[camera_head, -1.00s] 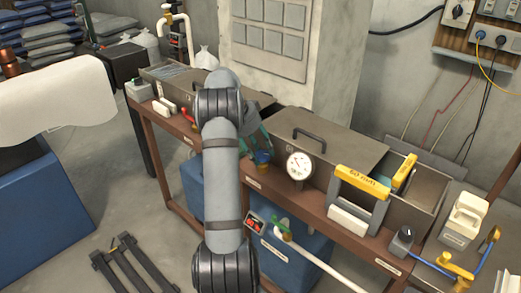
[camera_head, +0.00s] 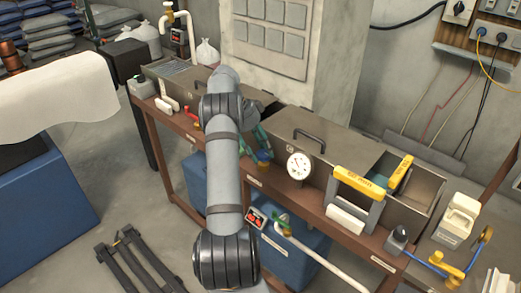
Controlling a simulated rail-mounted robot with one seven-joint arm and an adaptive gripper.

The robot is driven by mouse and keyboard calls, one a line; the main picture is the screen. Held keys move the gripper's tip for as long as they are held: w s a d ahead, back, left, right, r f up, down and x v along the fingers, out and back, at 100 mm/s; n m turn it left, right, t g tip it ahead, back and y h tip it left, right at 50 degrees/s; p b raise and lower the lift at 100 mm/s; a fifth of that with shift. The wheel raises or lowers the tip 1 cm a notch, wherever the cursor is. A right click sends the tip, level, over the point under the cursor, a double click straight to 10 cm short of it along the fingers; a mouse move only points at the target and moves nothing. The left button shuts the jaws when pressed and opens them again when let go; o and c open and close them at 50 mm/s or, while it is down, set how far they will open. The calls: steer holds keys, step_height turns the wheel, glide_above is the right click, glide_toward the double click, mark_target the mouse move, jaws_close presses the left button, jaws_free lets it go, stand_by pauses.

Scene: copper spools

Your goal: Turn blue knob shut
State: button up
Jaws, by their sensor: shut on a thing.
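A small blue knob (camera_head: 263,156) stands at the front edge of the brown bench, just left of the round white gauge. My gripper (camera_head: 262,141) comes down on it from above, with green-teal fingers partly hidden behind my grey arm. The fingers are shut on the blue knob's top, as far as the small view shows. A yellowish part shows under the blue. The knob's marking and exact turn angle are too small to read.
The round gauge (camera_head: 300,166) is close at the right. A lidded grey metal box (camera_head: 318,142) stands behind it. Yellow-handled tool (camera_head: 367,184), white block (camera_head: 345,219) and blue-handled valve piping (camera_head: 486,235) lie further right.

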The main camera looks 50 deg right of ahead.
steer(key=shift+s+d+r, duration=0.2)
steer(key=shift+d, duration=0.15)
steer(key=o, duration=1.1)
steer(key=shift+c, duration=0.2)
steer(key=shift+o, duration=0.5)
steer(key=shift+f, duration=0.1)
steer(key=shift+a, duration=0.15)
steer(key=v, duration=0.7)
steer(key=shift+r, duration=0.2)
steer(key=shift+w, duration=0.15)
